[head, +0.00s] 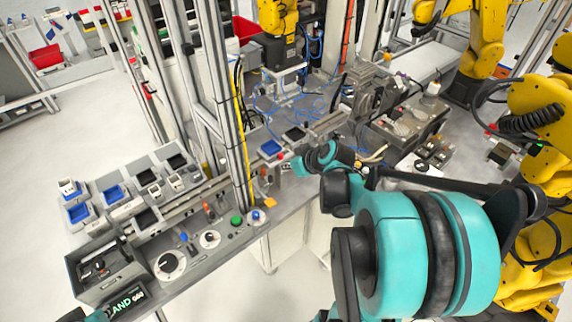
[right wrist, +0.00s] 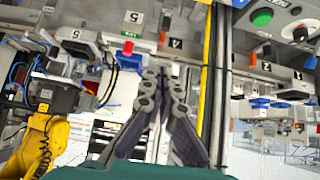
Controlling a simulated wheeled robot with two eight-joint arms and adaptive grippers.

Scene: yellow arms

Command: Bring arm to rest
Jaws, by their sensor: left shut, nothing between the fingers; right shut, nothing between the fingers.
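My right arm, teal and black, fills the lower right of the head view.
The workbench (head: 222,243) carries a green button (head: 237,220), blue trays (head: 270,147) and a grey bin (head: 102,268). Metal posts with a yellow cable (head: 243,150) rise from it. Yellow robot arms (head: 535,110) stand at the right and back. The floor at left is clear.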

